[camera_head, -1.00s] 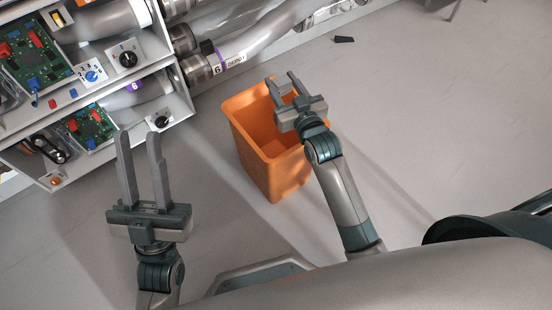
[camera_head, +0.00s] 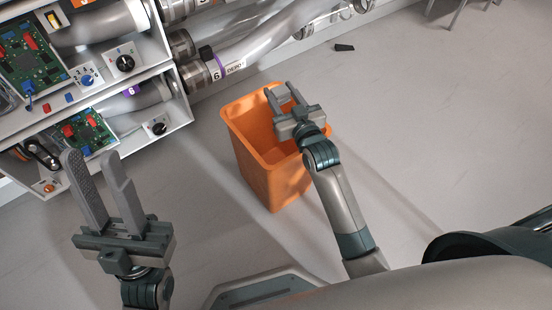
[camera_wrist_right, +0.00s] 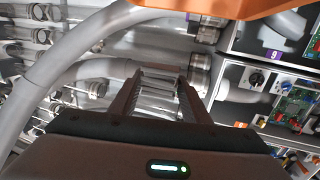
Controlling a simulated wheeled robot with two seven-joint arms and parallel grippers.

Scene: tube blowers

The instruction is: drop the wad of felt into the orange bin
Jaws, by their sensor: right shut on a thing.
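The orange bin (camera_head: 272,180) stands on the floor in the middle of the head view, its open top facing up. Its edge also shows at the top of the right wrist view (camera_wrist_right: 225,8). My right gripper (camera_head: 281,92) is over the bin's opening, towards its right and far side. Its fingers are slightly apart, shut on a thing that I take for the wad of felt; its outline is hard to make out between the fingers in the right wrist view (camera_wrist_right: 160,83). My left gripper (camera_head: 92,168) is open and empty, left of the bin, near the shelf unit.
A white shelf unit (camera_head: 165,75) with circuit boards, knobs and hoses fills the upper left. A grey hose marked 6 (camera_head: 255,48) runs behind the bin. A small dark piece (camera_head: 344,47) lies on the floor by the wall. The floor to the right is largely clear.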

